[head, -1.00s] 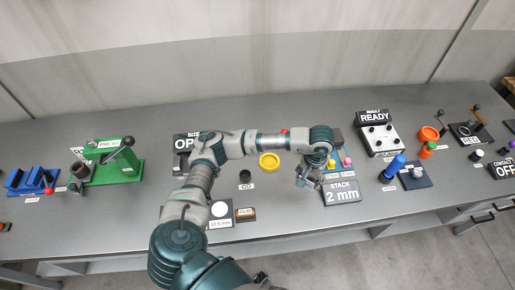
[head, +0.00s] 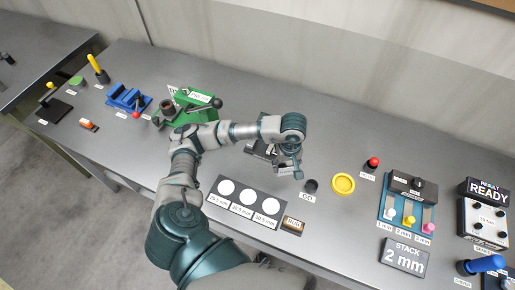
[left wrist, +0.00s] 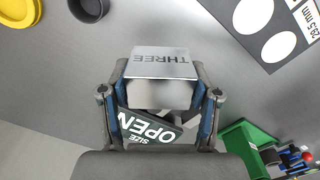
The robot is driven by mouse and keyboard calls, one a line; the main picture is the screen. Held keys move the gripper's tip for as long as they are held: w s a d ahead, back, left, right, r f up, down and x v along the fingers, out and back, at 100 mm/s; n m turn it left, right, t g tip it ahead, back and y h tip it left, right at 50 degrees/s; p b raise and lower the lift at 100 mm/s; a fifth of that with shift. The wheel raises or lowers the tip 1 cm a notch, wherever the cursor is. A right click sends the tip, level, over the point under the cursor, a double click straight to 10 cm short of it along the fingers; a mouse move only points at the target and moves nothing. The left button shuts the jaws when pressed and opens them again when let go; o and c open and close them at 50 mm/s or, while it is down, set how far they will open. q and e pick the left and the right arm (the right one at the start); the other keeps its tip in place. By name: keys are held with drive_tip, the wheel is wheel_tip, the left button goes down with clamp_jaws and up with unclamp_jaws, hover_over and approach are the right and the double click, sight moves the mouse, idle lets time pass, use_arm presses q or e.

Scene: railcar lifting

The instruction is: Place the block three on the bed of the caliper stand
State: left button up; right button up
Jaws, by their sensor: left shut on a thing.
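Block three (left wrist: 160,68), a silver-grey block with THREE printed on its face, is between the fingers of my left gripper (left wrist: 160,100) in the left wrist view. The gripper is shut on it. In the head view my left gripper (head: 290,170) is over the middle of the bench. A dark SIZE OPEN sign (left wrist: 150,130) shows beyond the block in the left wrist view. I take it for part of the caliper stand, but cannot be sure. In the head view a dark grey device (head: 258,150) is partly hidden behind my gripper; its bed is not clear. My right gripper is not seen.
A green fixture (head: 200,108) stands left of the gripper. A plate with white circles (head: 246,197) lies in front. A black GO knob (head: 311,186), a yellow dish (head: 343,183) and a red button (head: 373,163) are to the right. Bare bench lies behind.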

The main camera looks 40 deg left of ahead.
use_arm(q)
drive_tip(key=s+a+f+n+b, duration=0.2)
drive_tip(key=s+a+n, duration=0.2)
drive_tip(key=s+n, duration=0.3)
drive_tip(key=n+p, duration=0.2)
drive_tip(key=n, duration=0.2)
hover_over(263, 147)
drive_tip(key=shift+s+d+f, duration=0.25)
drive_tip(key=shift+d+f, duration=0.1)
drive_tip(key=shift+f, duration=0.1)
drive_tip(key=shift+w+a+f, duration=0.15)
drive_tip(key=shift+a, duration=0.05)
drive_tip(key=f, duration=0.3)
drive_tip(key=shift+a+f, duration=0.35)
drive_tip(key=shift+d, duration=0.15)
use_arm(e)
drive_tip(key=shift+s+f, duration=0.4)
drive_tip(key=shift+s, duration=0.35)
use_arm(q)
drive_tip(key=shift+d, duration=0.1)
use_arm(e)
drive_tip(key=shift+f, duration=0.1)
